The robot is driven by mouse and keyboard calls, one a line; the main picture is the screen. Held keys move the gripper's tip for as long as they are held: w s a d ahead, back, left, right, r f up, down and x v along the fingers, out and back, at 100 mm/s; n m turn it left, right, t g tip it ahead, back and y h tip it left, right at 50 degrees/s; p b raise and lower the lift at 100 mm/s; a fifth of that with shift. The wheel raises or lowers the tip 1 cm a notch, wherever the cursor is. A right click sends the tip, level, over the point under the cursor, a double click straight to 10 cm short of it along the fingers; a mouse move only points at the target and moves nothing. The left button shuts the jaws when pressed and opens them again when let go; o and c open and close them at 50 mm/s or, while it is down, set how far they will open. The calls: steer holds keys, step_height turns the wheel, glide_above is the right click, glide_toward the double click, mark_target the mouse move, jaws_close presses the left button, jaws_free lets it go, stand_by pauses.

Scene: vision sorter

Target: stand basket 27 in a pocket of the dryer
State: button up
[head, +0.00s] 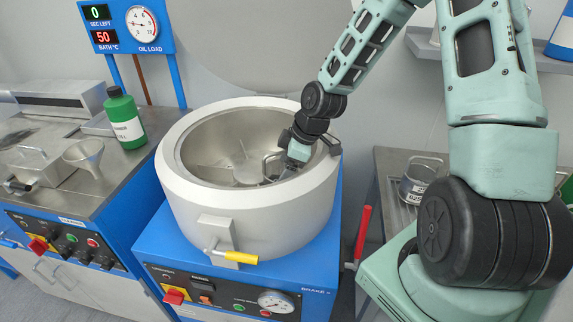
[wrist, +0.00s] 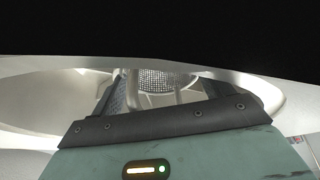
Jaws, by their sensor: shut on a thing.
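The dryer (head: 178,195) is a round pale tub with an open top on a blue cabinet. My gripper (head: 282,172) reaches down inside the tub's right side and is shut on a basket's handle. In the wrist view, the basket's perforated metal (wrist: 165,79) and part of its handle show between my fingers. Its number is not visible, and most of the basket is hidden by my gripper and the tub rim. I cannot tell whether the basket is seated in a pocket. A metal hub (head: 247,172) with vanes shows in the middle of the tub.
Another labelled metal basket (head: 414,185) stands on the drainboard at right. A red lever (head: 362,235) stands beside the cabinet. A green bottle (head: 124,118) and a funnel (head: 85,156) are on the left bench. The tub's rim closely surrounds my gripper.

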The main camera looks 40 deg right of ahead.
steer(key=o, duration=1.5)
steer(key=s+f, duration=0.2)
steer(key=f, duration=0.1)
steer(key=shift+s+a+g, duration=0.1)
steer(key=shift+g, duration=0.2)
steer(key=shift+c, duration=0.2)
steer(key=shift+r, duration=0.4)
steer(key=shift+o, duration=0.3)
steer(key=w+p+v, duration=0.1)
steer(key=p+v, duration=0.4)
steer(key=v, duration=1.4)
steer(key=shift+w+r+p, duration=0.3)
steer(key=shift+p, duration=0.1)
steer(key=shift+a, duration=0.3)
